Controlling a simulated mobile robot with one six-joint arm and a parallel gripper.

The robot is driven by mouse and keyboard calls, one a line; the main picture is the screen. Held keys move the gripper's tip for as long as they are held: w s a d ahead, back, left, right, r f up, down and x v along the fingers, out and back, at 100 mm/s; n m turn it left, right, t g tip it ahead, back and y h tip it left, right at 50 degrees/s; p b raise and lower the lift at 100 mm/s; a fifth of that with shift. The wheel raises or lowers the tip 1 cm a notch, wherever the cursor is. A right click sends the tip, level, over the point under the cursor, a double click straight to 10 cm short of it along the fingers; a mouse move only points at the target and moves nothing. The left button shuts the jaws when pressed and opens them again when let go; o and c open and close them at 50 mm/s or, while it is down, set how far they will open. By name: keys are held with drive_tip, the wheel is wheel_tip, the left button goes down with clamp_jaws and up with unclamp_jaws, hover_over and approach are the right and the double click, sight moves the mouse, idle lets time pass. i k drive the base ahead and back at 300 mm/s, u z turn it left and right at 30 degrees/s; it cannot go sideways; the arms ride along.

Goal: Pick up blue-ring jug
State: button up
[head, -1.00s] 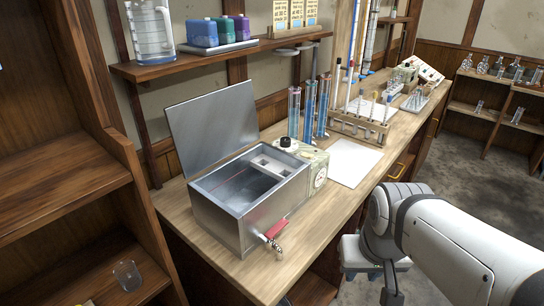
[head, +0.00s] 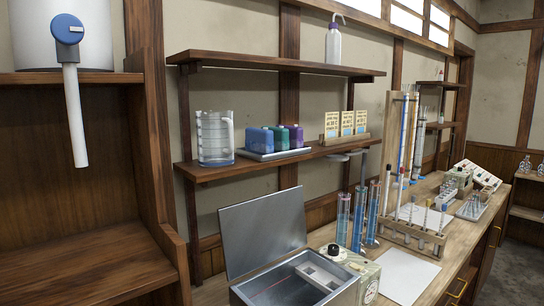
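A clear jug (head: 215,138) with graduation marks and a handle on its right stands upright at the left end of the lower wall shelf (head: 205,174). A bluish band shows at its base. My gripper is not in view, and no part of my arm shows in the head view now.
Blue, teal and purple bottles (head: 273,139) on a tray stand right of the jug. A metal bath (head: 268,240) with a raised lid sits on the bench below. Tall cylinders (head: 358,220) stand right of it. A dark wood cabinet (head: 85,200) with a spigoted tank stands left.

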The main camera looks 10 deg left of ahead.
sight(215, 129)
drive_tip(key=z, duration=1.6)
drive_tip(key=k, duration=1.35)
drive_tip(key=u, duration=1.3)
drive_tip(key=i, duration=1)
drive_tip(key=u, duration=0.15)
